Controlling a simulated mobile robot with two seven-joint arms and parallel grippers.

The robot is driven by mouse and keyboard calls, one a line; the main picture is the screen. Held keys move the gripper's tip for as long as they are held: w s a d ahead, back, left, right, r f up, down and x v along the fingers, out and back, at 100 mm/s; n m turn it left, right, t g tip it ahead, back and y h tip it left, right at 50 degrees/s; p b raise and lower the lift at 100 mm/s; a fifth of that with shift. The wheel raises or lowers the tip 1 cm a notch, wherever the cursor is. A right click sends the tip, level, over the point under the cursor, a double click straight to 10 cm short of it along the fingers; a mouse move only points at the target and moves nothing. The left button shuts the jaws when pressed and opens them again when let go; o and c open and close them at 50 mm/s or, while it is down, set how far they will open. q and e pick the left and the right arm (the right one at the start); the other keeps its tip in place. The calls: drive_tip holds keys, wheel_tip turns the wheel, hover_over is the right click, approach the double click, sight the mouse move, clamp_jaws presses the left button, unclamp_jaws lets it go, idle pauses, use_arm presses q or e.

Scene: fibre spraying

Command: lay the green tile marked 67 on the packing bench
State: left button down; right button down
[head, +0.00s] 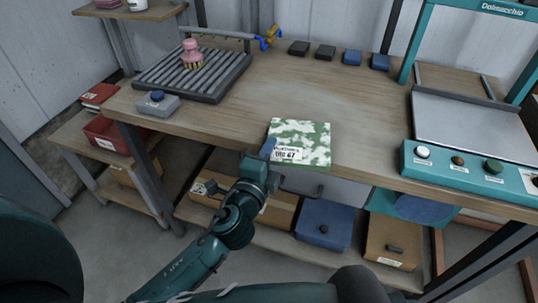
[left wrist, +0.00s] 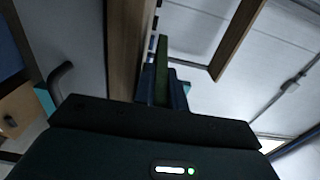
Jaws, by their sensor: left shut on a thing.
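The green tile (head: 300,142), mottled green and white with a white label reading 67, is at the front edge of the packing bench (head: 230,120). My left gripper (head: 268,150) is shut on the tile's left side near the label. In the left wrist view the tile (left wrist: 162,70) shows edge-on between the fingers of the left gripper (left wrist: 163,92). The tile's near edge reaches the bench's front edge; I cannot tell whether its underside touches the wood. My right gripper is not in view.
A grey roller rack (head: 195,75) with a pink-handled brush (head: 191,55) stands at the back left. A grey box (head: 157,104) sits before it. Several dark blocks (head: 325,52) line the back. A teal machine (head: 470,165) stands right. The bench's middle is clear.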

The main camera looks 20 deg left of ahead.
use_arm(q)
drive_tip(key=shift+f, duration=0.1)
drive_tip(key=shift+f, duration=0.15)
drive_tip(key=c, duration=1.5)
unclamp_jaws()
drive_tip(key=shift+o, duration=0.2)
